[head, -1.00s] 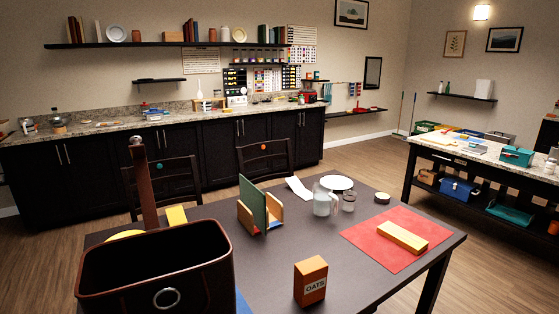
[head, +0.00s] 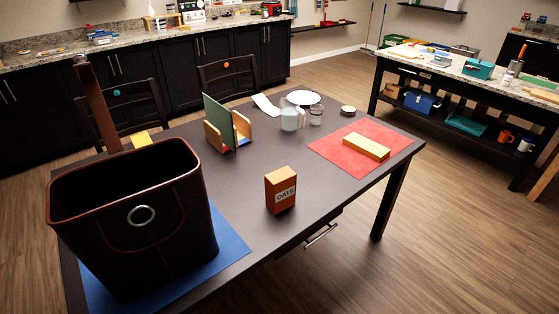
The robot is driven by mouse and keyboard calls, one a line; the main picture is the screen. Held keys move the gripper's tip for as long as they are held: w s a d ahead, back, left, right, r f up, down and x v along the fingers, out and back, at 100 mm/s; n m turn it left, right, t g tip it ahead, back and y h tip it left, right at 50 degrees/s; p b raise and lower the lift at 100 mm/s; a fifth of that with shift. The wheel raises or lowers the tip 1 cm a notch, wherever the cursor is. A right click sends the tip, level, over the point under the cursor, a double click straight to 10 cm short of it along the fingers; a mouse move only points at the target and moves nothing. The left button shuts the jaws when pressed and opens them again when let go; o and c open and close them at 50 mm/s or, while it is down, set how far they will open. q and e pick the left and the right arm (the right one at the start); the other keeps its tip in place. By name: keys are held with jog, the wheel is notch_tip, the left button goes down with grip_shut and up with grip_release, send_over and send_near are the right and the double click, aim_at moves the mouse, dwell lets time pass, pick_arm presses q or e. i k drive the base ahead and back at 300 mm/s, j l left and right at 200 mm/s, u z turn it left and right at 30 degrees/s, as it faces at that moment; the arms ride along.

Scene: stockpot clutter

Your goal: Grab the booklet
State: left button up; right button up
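A thin green booklet (head: 219,121) stands upright, slightly tilted, in a small wooden holder (head: 243,127) on the dark table. Its lower part is hidden by the holder. Neither of my grippers is in view.
A large dark brown bin (head: 140,215) stands on a blue mat (head: 232,240) at the front left. An oats box (head: 280,188) stands front centre. A glass pitcher (head: 290,118), a glass (head: 316,116) and a white plate (head: 303,97) sit behind. A yellow block (head: 366,146) lies on a red mat (head: 335,157).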

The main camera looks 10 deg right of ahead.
aim_at(372, 149)
jog(key=l, duration=0.75)
jog(key=i+l, duration=0.15)
jog(key=l, duration=0.55)
jog(key=l+z, duration=0.1)
jog(key=l, duration=0.65)
jog(key=i+l, duration=0.15)
jog(key=l, duration=0.55)
jog(key=i+l, duration=0.1)
jog(key=l, duration=0.6)
